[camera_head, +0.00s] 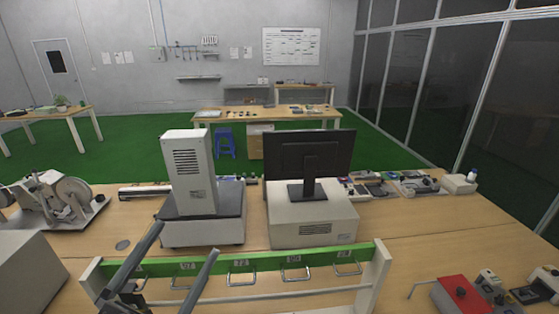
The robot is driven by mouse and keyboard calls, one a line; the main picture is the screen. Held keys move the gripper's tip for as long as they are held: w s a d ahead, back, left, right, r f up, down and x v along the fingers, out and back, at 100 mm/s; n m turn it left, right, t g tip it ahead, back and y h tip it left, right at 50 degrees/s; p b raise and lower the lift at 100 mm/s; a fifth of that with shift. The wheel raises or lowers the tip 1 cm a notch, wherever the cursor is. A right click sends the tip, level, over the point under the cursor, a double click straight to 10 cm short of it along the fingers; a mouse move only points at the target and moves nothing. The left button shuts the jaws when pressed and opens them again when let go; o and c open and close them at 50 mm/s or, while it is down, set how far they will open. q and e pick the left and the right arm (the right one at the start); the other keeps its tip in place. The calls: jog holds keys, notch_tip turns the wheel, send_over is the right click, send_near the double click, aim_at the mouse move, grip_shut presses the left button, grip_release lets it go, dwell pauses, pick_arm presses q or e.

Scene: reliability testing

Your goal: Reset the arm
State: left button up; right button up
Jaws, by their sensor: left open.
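My left gripper (178,258) shows at the lower left of the head view. Its two long grey fingers are spread apart with nothing between them. They reach up in front of the green rack bar and the near table. My right gripper is out of view.
A green bar (215,265) with several metal handles and white end posts stands close to the left gripper. Behind it are a white tower device (188,172) and a black monitor (310,160) on a white box (312,218). A red device (462,295) sits at the lower right.

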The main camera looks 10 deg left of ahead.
pick_arm(q)
jog(key=s+d+r+m+t+h, duration=0.1)
jog(key=s+d+r+h, duration=0.15)
jog(key=r, duration=0.55)
jog(key=s+d+r+t+h, duration=0.1)
jog(key=d+r+t, duration=0.15)
jog(key=r, duration=0.55)
notch_tip(320, 180, up, 27)
jog(key=s+a+n+t+y+p, duration=0.1)
jog(key=n+y+p, duration=0.4)
jog(key=p, duration=1.7)
jog(key=a+n, duration=0.1)
jog(key=n, duration=0.1)
jog(key=shift+s+r+n+p, duration=0.15)
jog(key=shift+s+n+p, duration=0.15)
jog(key=shift+s, duration=0.05)
jog(key=shift+y, duration=0.25)
